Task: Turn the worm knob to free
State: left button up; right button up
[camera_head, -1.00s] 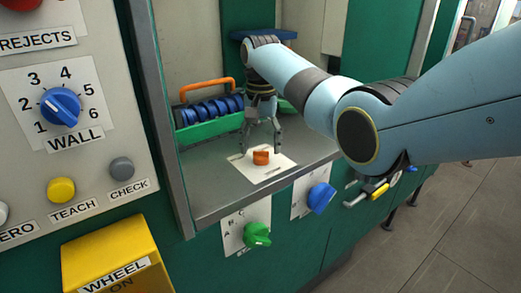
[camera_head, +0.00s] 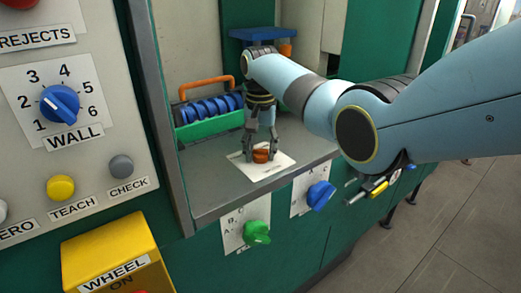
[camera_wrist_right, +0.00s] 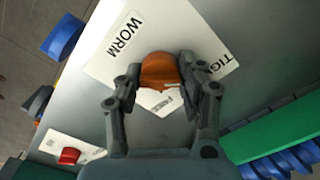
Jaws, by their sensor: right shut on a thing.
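The orange worm knob (camera_head: 261,155) sits on a white label plate (camera_head: 272,170) on the grey shelf. My right gripper (camera_head: 261,157) points down over it, with its fingers on either side of the knob. In the right wrist view the knob (camera_wrist_right: 160,71) is between the two fingertips of my right gripper (camera_wrist_right: 160,80), which is shut on it. The plate there (camera_wrist_right: 110,62) reads "WORM", with "FREE" and a partly covered "TIG..." word beside the knob. My left gripper is in neither view.
A green rack of blue discs with an orange handle (camera_head: 206,84) stands behind the knob at the left. Green (camera_head: 257,232) and blue (camera_head: 320,195) knobs stick out of the front panel below the shelf. A control panel with a blue WALL dial (camera_head: 60,104) is at the left.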

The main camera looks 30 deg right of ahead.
jog(key=m+p, duration=0.1)
jog(key=m, duration=0.1)
jog(key=m+p, duration=0.1)
jog(key=p, duration=0.1)
jog(key=shift+r+m, duration=0.2)
jog(key=shift+m, duration=0.2)
jog(key=m+p, duration=0.1)
jog(key=m, duration=0.2)
jog(key=shift+m+p, duration=0.3)
jog(key=shift+p, duration=0.05)
jog(key=m+p, duration=0.1)
jog(key=m, duration=0.4)
jog(key=shift+f, duration=0.1)
jog(key=m+p, duration=0.1)
jog(key=m, duration=0.4)
jog(key=shift+m, duration=0.4)
jog(key=o, duration=1.2)
jog(key=shift+f, duration=0.1)
jog(key=shift+c, duration=0.2)
